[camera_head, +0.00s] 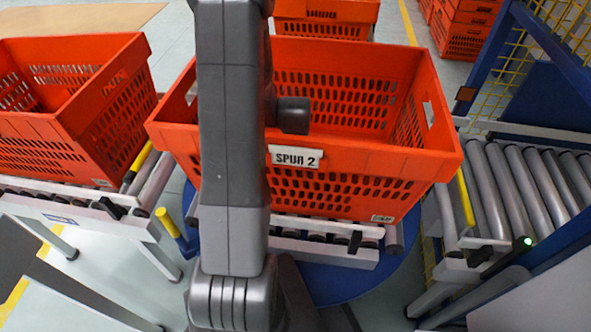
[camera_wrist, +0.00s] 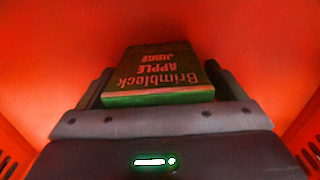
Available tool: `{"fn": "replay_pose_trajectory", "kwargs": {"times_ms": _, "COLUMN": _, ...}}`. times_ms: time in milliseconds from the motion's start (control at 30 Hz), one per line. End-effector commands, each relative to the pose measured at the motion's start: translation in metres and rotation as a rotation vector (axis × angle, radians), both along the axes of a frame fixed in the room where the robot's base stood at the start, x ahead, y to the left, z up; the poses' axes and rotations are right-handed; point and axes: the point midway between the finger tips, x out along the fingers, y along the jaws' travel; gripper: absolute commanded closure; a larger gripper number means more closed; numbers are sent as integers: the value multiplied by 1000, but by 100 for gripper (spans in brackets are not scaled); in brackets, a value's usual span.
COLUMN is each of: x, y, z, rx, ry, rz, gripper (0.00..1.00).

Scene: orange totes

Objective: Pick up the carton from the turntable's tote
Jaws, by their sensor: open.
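The orange tote marked "SPUR 2" (camera_head: 355,165) sits on the turntable (camera_head: 350,280), behind my arm. In the wrist view the carton (camera_wrist: 157,68), dark with red lettering reading "Brimblock APPLE JUICE" and a green near edge, lies inside the orange tote. My gripper (camera_wrist: 160,84) is open, its grey fingers showing at the left and right of the carton's near part. I cannot tell whether they touch it. In the head view the tote's front wall and my arm hide the carton and my gripper.
Another orange tote (camera_head: 75,120) stands on the left conveyor. An empty roller conveyor (camera_head: 530,190) is at the right, with a blue frame and yellow mesh behind it. More orange totes (camera_head: 325,18) stand at the back. The tote's walls rise close around my gripper.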

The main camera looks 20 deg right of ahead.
Motion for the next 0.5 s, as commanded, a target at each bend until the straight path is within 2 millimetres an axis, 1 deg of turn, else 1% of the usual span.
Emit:
{"fn": "replay_pose_trajectory", "kwargs": {"times_ms": 33, "x": 0, "y": 0, "z": 0, "rx": 0, "ry": 0, "rz": 0, "gripper": 15}}
{"fn": "replay_pose_trajectory", "kwargs": {"times_ms": 300, "x": 0, "y": 0, "z": 0, "rx": 0, "ry": 0, "rz": 0, "gripper": 68}}
{"fn": "replay_pose_trajectory", "kwargs": {"times_ms": 500, "x": 0, "y": 0, "z": 1, "rx": 0, "ry": -1, "rz": 0, "gripper": 68}}
